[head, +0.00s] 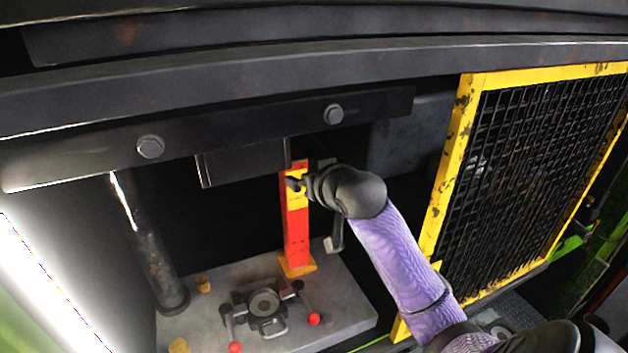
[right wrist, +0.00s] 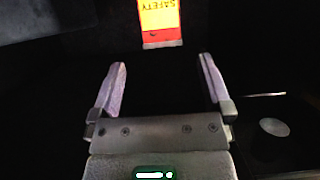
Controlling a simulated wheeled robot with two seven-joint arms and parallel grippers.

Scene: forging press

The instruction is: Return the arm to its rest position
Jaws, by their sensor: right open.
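My right arm, in a purple sleeve, reaches in from the lower right in the head view. Its gripper (head: 295,184) is at the upper part of a red and yellow safety block (head: 297,225), partly hiding it. The block stands upright on a yellow foot on the grey press bed (head: 345,310), below the upper die. In the right wrist view my right gripper (right wrist: 162,62) is open, with nothing between its fingers. The block (right wrist: 160,20), with its "SAFETY" label, shows beyond the fingertips. My left gripper is in neither view.
A yellow-framed mesh guard (head: 450,170) stands to the right of the arm. The dark press beam (head: 240,125) spans above, and a steel column (head: 150,245) stands at left. A round fixture with red-knobbed handles (head: 264,303) sits on the bed.

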